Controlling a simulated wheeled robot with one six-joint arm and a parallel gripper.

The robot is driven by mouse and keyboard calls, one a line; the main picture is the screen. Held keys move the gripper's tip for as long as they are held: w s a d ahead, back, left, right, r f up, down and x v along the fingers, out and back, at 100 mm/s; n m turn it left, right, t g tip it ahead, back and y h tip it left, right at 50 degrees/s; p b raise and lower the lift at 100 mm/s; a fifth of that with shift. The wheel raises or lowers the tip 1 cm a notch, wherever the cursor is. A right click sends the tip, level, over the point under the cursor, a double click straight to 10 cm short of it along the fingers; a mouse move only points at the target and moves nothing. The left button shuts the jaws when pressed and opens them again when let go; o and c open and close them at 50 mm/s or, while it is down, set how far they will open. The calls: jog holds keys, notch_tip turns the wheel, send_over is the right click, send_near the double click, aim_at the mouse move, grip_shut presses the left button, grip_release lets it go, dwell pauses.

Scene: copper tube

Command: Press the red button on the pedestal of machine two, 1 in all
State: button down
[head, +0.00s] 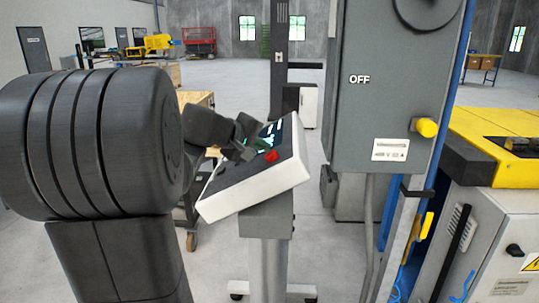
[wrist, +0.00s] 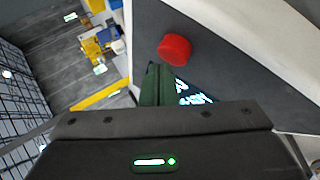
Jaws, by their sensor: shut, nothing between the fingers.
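The red button (head: 271,156) sits on the sloped dark panel of a white-edged pedestal (head: 262,188), near its right side. In the wrist view the red button (wrist: 174,49) stands up from the dark panel, just beyond the fingertips. My gripper (head: 246,150) is shut and empty, over the panel and just left of the button. In the wrist view the closed fingers of my gripper (wrist: 152,82) point toward the panel beside the button. They appear apart from the button; whether they touch the panel I cannot tell. Part of the lit display is hidden behind the fingers.
A grey cabinet (head: 390,90) marked OFF with a yellow knob (head: 427,127) stands close right of the pedestal. A yellow-topped machine (head: 490,150) is at the far right. A wooden-topped table (head: 200,99) is behind my arm. Open floor lies beyond.

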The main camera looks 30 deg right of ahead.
jog(key=shift+s+d+f+b, duration=0.15)
jog(key=shift+d+f+b, duration=0.05)
jog(key=shift+f+b, duration=0.4)
dwell(0.6)
jog(key=shift+r, duration=0.1)
jog(key=shift+w+a+r+p, duration=0.15)
jog(key=shift+r+p, duration=0.1)
jog(key=shift+r, duration=0.15)
jog(key=shift+w+a+r+p, duration=0.1)
jog(key=shift+a+r+p, duration=0.1)
jog(key=shift+r, duration=0.2)
jog(key=shift+w+a+r+p, duration=0.15)
jog(key=shift+r+p, duration=0.1)
jog(key=shift+r, duration=0.15)
jog(key=shift+w+a+r+p, duration=0.1)
jog(key=shift+r+p, duration=0.15)
jog(key=shift+r, duration=0.1)
jog(key=r, duration=0.1)
jog(key=a+r+p, duration=0.1)
jog(key=r+p, duration=0.1)
jog(key=shift+w+a, duration=0.3)
jog(key=shift+w, duration=0.1)
jog(key=shift+f, duration=0.2)
